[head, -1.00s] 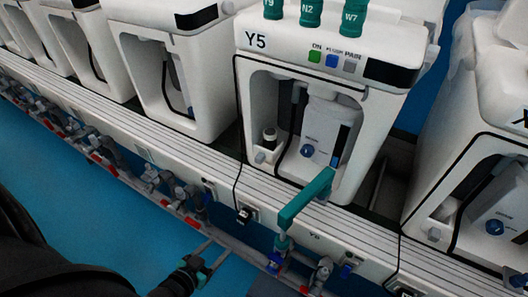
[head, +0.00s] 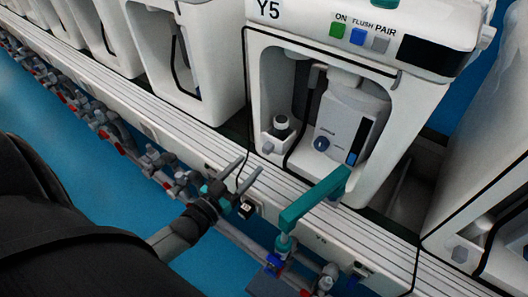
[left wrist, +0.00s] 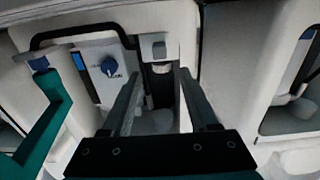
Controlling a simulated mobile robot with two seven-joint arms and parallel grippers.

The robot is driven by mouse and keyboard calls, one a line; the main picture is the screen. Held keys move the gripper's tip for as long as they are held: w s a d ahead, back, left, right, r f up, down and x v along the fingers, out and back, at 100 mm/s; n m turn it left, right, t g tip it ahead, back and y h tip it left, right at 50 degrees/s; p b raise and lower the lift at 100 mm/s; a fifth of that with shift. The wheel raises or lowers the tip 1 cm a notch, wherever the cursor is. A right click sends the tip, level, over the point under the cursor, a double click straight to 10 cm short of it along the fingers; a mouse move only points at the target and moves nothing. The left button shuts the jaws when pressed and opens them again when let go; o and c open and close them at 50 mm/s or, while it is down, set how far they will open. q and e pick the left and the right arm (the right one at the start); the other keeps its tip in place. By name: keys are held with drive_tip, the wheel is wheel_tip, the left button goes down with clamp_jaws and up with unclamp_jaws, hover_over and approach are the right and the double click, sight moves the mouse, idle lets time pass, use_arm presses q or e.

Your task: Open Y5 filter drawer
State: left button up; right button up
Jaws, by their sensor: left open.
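The Y5 unit (head: 420,110) is a white housing with an open front bay. Inside the bay is a grey-white module (head: 340,130) with a blue knob (head: 321,144); the knob also shows in the left wrist view (left wrist: 108,66). I cannot tell which part is the filter drawer. A teal angled bar (head: 310,200) stands in front of the bay; it also shows at the left of the left wrist view (left wrist: 42,125). My left gripper (head: 251,163) is open and empty, left of the teal bar and in front of the bay's lower left. My right gripper is out of view.
A ribbed white rail (head: 150,105) runs along the front of the units. Below it are pipes and valves (head: 150,160) and blue floor (head: 110,190). A thin black cable hangs beside my left gripper. Neighbouring white units stand on both sides.

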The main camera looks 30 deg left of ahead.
sight(265, 149)
use_arm(q)
drive_tip(key=w+b, duration=0.2)
drive_tip(key=w, duration=0.4)
drive_tip(key=shift+w+d, duration=0.1)
drive_tip(key=shift+d, duration=0.1)
drive_tip(key=shift+w+d+b, duration=0.1)
drive_tip(key=shift+w+b, duration=0.2)
drive_tip(key=shift+w, duration=0.55)
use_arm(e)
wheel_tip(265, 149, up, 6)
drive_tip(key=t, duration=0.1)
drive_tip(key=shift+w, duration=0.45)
use_arm(q)
clamp_jaws()
